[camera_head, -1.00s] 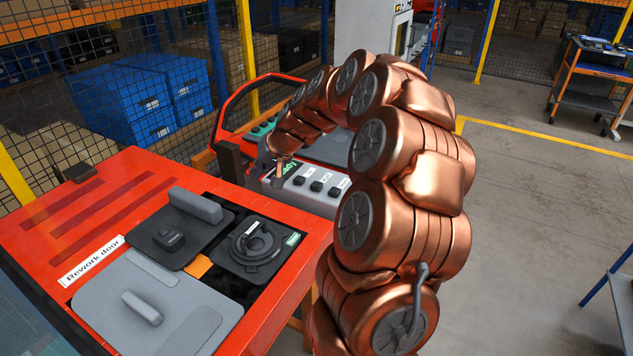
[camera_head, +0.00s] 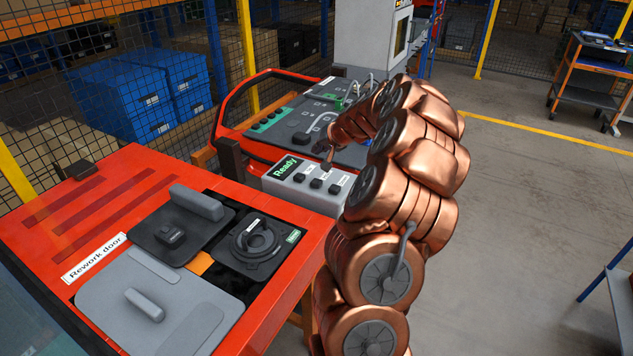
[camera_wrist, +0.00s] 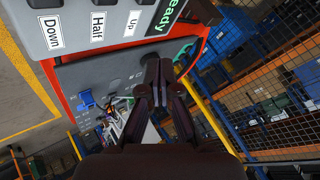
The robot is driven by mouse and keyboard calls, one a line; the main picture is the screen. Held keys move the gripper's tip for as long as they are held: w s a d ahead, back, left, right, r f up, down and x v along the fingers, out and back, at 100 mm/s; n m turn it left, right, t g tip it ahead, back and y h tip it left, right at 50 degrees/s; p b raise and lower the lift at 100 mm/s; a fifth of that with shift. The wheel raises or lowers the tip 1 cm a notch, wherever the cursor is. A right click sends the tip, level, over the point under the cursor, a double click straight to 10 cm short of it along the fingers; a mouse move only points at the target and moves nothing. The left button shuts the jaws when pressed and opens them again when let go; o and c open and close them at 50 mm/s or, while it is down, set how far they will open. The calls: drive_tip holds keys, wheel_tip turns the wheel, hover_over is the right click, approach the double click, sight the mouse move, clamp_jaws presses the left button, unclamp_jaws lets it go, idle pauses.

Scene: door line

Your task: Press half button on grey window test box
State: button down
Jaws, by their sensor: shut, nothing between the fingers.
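The grey window test box (camera_head: 289,192) sits on the front of the red door frame, with a green "Ready" display (camera_head: 287,167) at its left end. Three dark buttons run along its top; the middle one is the half button (camera_head: 316,183). In the wrist view the "Half" label (camera_wrist: 97,29) stands between "Down" and "Up", with the buttons cut by the top edge. In the wrist view my gripper (camera_wrist: 158,60) points past the box's edge. Contact cannot be told.
A red door (camera_head: 232,110) with a dark panel and cables lies behind the box. The orange-red rework door table (camera_head: 110,190) with grey parts is at the left. Mesh fencing stands behind. Open floor (camera_head: 530,200) lies to the right.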

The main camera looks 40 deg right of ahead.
drive_tip(key=b, duration=0.3)
hover_over(318, 182)
wheel_tip(318, 182, down, 7)
drive_tip(key=shift+f, duration=0.15)
drive_tip(key=shift+f+b, duration=0.45)
drive_tip(key=shift+f, duration=0.25)
drive_tip(key=shift+f, duration=0.15)
idle(0.8)
drive_tip(key=shift+f+b, duration=0.3)
drive_tip(key=shift+b, duration=0.25)
